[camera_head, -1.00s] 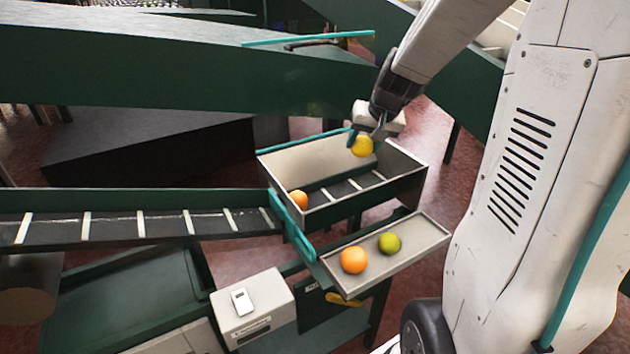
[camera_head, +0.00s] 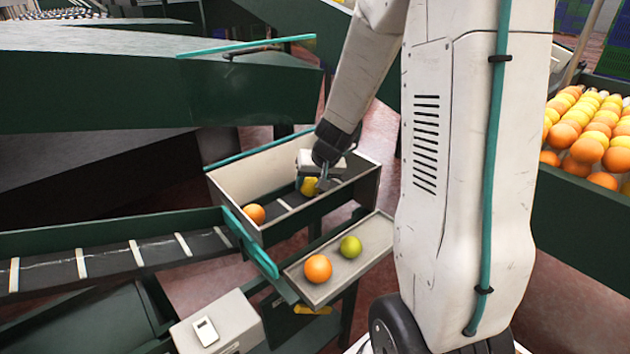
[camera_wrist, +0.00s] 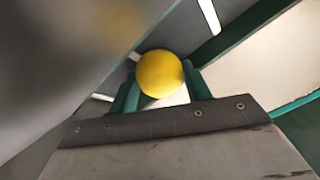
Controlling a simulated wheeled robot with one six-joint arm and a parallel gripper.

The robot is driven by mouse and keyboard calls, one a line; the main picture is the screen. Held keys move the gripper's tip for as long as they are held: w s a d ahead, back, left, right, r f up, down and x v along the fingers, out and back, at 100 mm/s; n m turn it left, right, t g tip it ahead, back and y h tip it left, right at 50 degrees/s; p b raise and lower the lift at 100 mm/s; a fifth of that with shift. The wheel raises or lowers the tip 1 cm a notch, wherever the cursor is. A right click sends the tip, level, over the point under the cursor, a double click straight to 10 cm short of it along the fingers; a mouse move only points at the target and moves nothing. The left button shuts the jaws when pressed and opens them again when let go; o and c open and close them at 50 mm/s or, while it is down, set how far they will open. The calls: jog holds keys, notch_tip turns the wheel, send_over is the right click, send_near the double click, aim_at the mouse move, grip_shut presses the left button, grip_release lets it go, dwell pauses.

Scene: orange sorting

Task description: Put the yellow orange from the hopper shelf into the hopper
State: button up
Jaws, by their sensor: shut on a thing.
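The yellow orange (camera_head: 309,186) is between the fingers of my gripper (camera_head: 322,184), inside the hopper (camera_head: 362,184) and low over its belt floor. In the wrist view the yellow orange (camera_wrist: 160,74) sits between the two green fingers of my gripper (camera_wrist: 160,88), which is shut on it. Whether the fruit touches the hopper floor I cannot tell. The hopper shelf (camera_head: 335,268) in front of the hopper holds an orange-coloured orange (camera_head: 318,268) and a green one (camera_head: 350,246).
Another orange-coloured orange (camera_head: 255,213) lies at the left end of the hopper. A slatted conveyor (camera_head: 110,258) runs off to the left. A grey box (camera_head: 222,325) stands at the front. A green bin of many oranges (camera_head: 595,205) is at the right.

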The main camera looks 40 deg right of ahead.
jog(key=o, duration=1.1)
jog(key=shift+d+f, duration=0.1)
jog(key=shift+f, duration=0.05)
